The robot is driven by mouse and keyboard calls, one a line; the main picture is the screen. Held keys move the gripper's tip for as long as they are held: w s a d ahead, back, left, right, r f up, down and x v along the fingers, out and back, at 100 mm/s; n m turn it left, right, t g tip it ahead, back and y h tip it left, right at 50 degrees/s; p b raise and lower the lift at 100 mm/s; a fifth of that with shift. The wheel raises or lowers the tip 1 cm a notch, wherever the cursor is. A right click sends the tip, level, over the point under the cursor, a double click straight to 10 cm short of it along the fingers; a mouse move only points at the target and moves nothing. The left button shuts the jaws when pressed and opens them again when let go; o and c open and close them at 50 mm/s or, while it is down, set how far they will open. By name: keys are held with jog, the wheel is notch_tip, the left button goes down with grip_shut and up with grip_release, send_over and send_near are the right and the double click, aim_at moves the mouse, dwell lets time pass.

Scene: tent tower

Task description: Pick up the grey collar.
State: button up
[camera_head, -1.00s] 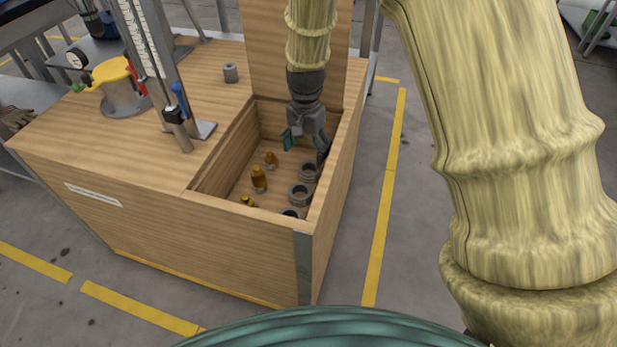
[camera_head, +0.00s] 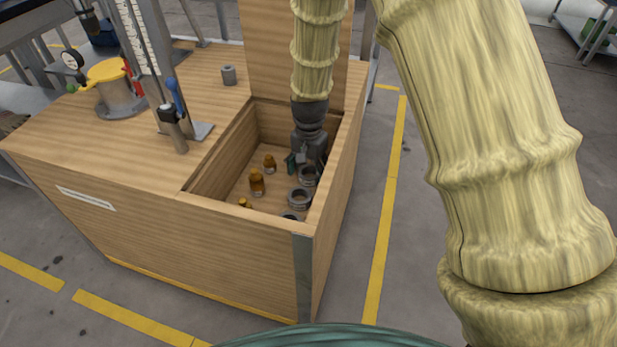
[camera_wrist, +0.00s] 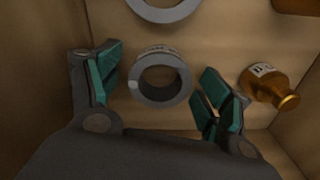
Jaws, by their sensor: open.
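Several grey collars stand in the open wooden bin. The collar under my gripper (camera_wrist: 158,98) is a short ring with a pale label and a dark hole, upright on the bin floor. In the wrist view it lies between my two green-padded fingers, with a gap on each side. In the head view the far collar (camera_head: 311,181) is partly hidden by my gripper (camera_head: 298,162). Another collar (camera_head: 299,204) stands nearer, and part of one shows at the wrist view's top (camera_wrist: 163,13). My gripper is open, empty and pointing down.
Brass bottle-shaped pieces (camera_head: 257,184) stand left of the collars; one labelled piece (camera_wrist: 262,84) is close to my right finger. The bin's wooden walls (camera_head: 255,216) and raised back panel (camera_head: 270,50) surround my gripper. A grey cylinder (camera_head: 229,76) stands on the bench top.

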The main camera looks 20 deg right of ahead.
jog(key=c, duration=1.1)
jog(key=shift+r, duration=0.1)
